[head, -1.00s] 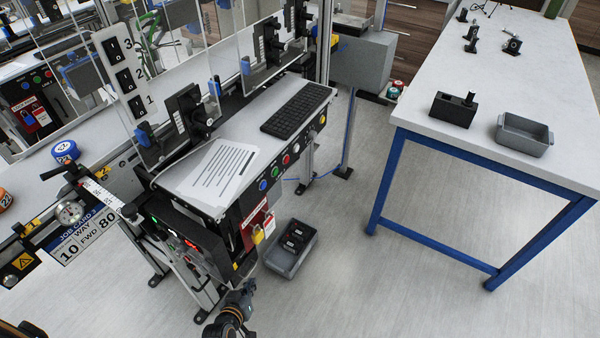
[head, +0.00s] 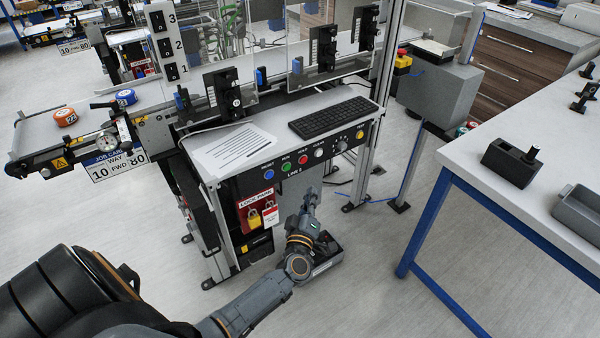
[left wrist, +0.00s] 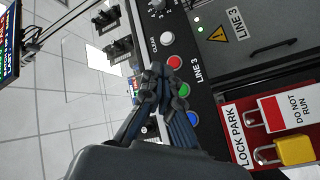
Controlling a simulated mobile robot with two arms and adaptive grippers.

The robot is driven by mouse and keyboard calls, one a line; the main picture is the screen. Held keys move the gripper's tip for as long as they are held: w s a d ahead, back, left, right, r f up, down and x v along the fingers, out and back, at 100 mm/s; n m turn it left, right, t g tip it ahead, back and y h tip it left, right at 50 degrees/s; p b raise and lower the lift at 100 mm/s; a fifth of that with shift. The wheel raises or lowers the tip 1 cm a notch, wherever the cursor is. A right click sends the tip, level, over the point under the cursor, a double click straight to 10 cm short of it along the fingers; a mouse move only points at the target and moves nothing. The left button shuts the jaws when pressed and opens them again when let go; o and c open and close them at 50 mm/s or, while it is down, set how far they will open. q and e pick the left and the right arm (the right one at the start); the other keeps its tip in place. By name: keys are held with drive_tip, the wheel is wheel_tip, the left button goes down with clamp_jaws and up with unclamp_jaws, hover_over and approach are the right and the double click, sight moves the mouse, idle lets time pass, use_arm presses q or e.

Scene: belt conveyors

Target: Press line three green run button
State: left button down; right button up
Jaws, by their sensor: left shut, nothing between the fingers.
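The line 3 control panel shows on the front edge of the desk in the head view. Its green run button (head: 286,168) sits between the blue reset button (head: 268,173) and the red hold button (head: 303,160). My left gripper (head: 312,192) is shut and empty, below and in front of the panel. In the left wrist view, the shut fingertips (left wrist: 166,70) overlap the panel edge near the green button (left wrist: 184,90) and the red button (left wrist: 174,62). I cannot tell whether they touch anything. My right gripper is not in view.
A lock park board (head: 242,205) with padlocks hangs left of my gripper; its red tag (left wrist: 285,110) reads DO NOT RUN. A keyboard (head: 333,118) and paper (head: 235,150) lie on the desk above.

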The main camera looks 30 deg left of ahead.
sight(287, 167)
use_arm(q)
drive_tip(key=w+a+b, duration=0.3)
drive_tip(key=a, duration=0.5)
drive_tip(key=shift+a, duration=0.25)
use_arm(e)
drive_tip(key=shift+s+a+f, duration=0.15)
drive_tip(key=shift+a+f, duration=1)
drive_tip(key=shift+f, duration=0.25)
use_arm(q)
drive_tip(key=shift+w, duration=0.1)
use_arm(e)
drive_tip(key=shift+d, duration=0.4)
use_arm(q)
drive_tip(key=shift+a, duration=0.1)
drive_tip(key=shift+w+a, duration=0.2)
drive_tip(key=shift+a, duration=0.1)
